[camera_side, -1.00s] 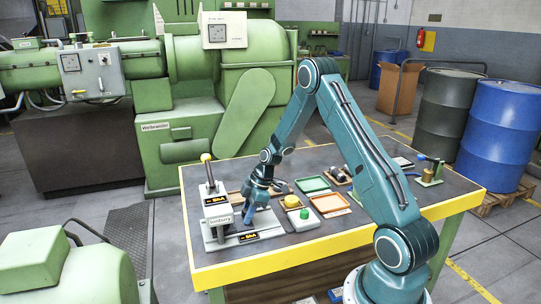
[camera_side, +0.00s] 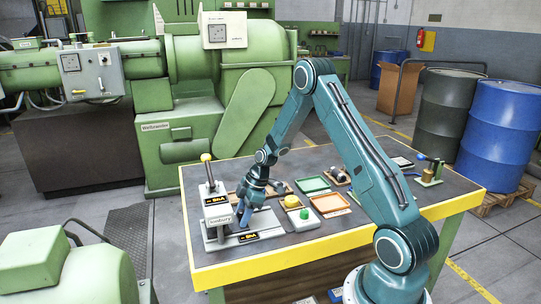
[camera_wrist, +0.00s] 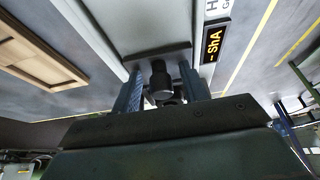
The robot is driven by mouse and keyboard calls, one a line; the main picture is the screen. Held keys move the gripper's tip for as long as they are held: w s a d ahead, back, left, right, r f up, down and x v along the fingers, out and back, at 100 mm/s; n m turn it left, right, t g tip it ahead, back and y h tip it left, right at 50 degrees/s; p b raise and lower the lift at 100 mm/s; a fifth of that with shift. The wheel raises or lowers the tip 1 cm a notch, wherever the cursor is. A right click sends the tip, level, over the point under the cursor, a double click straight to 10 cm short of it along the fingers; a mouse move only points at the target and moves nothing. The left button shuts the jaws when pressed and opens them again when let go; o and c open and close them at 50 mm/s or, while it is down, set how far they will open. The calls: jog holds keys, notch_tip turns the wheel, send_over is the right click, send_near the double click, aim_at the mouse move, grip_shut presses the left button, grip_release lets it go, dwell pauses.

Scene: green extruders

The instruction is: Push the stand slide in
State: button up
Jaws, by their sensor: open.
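The stand (camera_side: 217,216) is a pale upright press with a yellow-knobbed lever on the left part of the table. Its slide (camera_side: 226,242) is a flat grey plate low at the stand's front right, partly hidden by my gripper. My gripper (camera_side: 241,220) points down over the slide, just right of the stand's column. In the wrist view, its two blue fingers (camera_wrist: 160,90) are apart, on either side of a dark round knob (camera_wrist: 160,78) on the pale slide. I cannot tell whether either finger touches the knob.
A green tray (camera_side: 312,184) and an orange-rimmed tray (camera_side: 330,204) lie farther right. A wooden tray (camera_wrist: 38,55) shows in the wrist view. The table's yellow front edge (camera_side: 260,264) is near.

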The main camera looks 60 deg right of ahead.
jog(key=shift+r, duration=0.15)
jog(key=shift+r, duration=2.1)
jog(key=shift+s+d+r, duration=0.1)
jog(key=s+d+r, duration=0.3)
jog(key=s+d, duration=0.1)
jog(key=shift+s+d+r, duration=0.35)
jog(key=shift+s+r, duration=0.05)
jog(key=s+a+r+m+h, duration=0.1)
jog(key=s+a+r+m, duration=0.15)
jog(key=a+r, duration=0.5)
jog(key=s+a+r+m+h, duration=0.1)
jog(key=s+a+r, duration=0.2)
jog(key=a+r, duration=0.45)
jog(key=s+a+r+m+t, duration=0.1)
jog(key=s+a, duration=0.3)
jog(key=s, duration=0.4)
jog(key=s+a+r+m+t+h, duration=0.1)
jog(key=s+a+r+m, duration=0.3)
jog(key=s, duration=0.4)
jog(key=shift+r, duration=0.25)
